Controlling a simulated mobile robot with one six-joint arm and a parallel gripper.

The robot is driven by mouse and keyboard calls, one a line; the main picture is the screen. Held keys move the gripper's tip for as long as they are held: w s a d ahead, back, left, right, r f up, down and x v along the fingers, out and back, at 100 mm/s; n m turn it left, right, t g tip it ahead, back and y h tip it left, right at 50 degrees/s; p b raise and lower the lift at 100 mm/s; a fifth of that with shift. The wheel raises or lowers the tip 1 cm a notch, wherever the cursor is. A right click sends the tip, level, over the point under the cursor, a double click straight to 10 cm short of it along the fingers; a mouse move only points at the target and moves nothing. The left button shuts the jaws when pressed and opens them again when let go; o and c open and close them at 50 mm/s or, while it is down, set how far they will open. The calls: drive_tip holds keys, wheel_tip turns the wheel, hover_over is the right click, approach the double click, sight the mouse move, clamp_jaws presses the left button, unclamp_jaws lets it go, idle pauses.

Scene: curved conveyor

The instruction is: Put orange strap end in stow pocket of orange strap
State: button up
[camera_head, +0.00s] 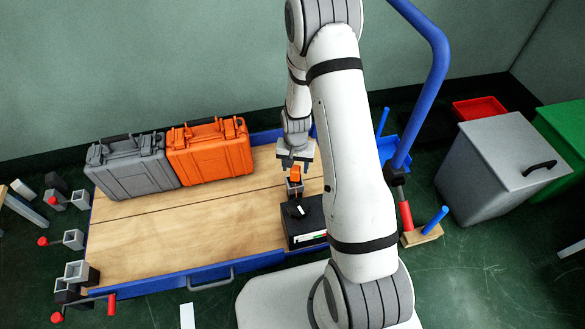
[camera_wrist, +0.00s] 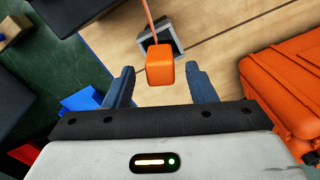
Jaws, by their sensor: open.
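The orange strap end (camera_wrist: 160,66) is a small orange block on a thin orange strap (camera_wrist: 149,22). In the wrist view it sits between the two open fingers of my gripper (camera_wrist: 161,86), with a gap on each side. A grey open-topped pocket (camera_wrist: 146,44) lies just beyond it on the wooden bed, and the block partly covers it. In the head view my gripper (camera_head: 295,162) is above the orange end (camera_head: 295,172), and the grey pocket (camera_head: 294,188) is just below it. Whether the end touches the pocket cannot be told.
A black box (camera_head: 304,222) stands close in front of the pocket. An orange case (camera_head: 210,150) and a grey case (camera_head: 132,168) stand at the back left of the wooden bed (camera_head: 190,235). The bed's middle is clear. A blue upright rail (camera_head: 437,70) rises at right.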

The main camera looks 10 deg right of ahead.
drive_tip(key=s+r+n+p, duration=0.1)
drive_tip(key=s+r, duration=0.3)
drive_tip(key=r, duration=0.9)
drive_tip(key=s+r+n+p, duration=0.15)
drive_tip(key=s+r, duration=0.35)
drive_tip(key=r, duration=0.9)
drive_tip(key=s+r+n, duration=0.1)
drive_tip(key=s+r, duration=0.2)
drive_tip(key=s, duration=0.3)
drive_tip(key=s+a+r+n+t, duration=0.1)
drive_tip(key=s+r, duration=0.3)
drive_tip(key=s, duration=0.2)
drive_tip(key=shift+r, duration=0.2)
drive_tip(key=shift+c, duration=0.2)
